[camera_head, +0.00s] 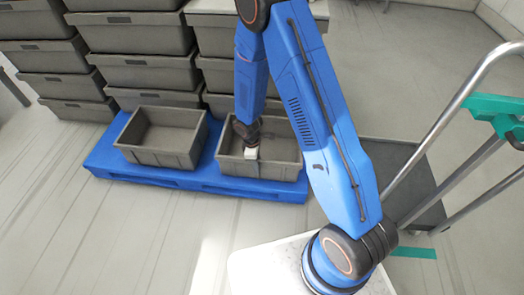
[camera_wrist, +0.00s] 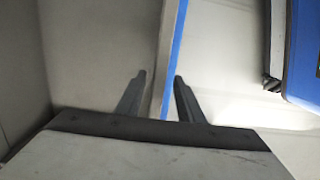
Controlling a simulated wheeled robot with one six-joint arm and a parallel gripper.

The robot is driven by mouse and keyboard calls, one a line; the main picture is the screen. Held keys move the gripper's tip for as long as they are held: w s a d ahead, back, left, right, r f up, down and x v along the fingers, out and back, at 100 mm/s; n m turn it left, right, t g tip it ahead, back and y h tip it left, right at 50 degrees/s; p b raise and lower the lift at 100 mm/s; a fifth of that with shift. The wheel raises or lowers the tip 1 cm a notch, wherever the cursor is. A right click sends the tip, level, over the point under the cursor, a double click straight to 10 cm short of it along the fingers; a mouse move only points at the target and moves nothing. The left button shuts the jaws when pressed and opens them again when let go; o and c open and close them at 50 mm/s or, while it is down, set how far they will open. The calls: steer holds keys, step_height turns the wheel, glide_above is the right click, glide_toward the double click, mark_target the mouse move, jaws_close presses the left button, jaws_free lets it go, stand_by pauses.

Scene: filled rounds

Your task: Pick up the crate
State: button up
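Two open, empty grey crates sit side by side at the front of a blue pallet (camera_head: 180,179): a left crate (camera_head: 150,158) and a right crate (camera_head: 262,170). My gripper (camera_head: 251,154) is down at the right crate, over its front wall. In the wrist view my gripper (camera_wrist: 160,84) has its two dark fingers apart, one on each side of the crate's wall (camera_wrist: 161,65). The crate's inside shows to the left and a blue strip of pallet runs along the wall. I see gaps beside the fingers.
A cart with a metal handle (camera_head: 445,135) and dark deck (camera_head: 395,160) stands at the right. The floor (camera_head: 110,235) at the front left is clear.

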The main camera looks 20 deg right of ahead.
steer(key=shift+d+f, duration=0.2)
steer(key=shift+f, duration=1.3)
steer(key=shift+d+f, duration=0.2)
steer(key=shift+f, duration=1.25)
steer(key=shift+c, duration=0.6)
jaws_close()
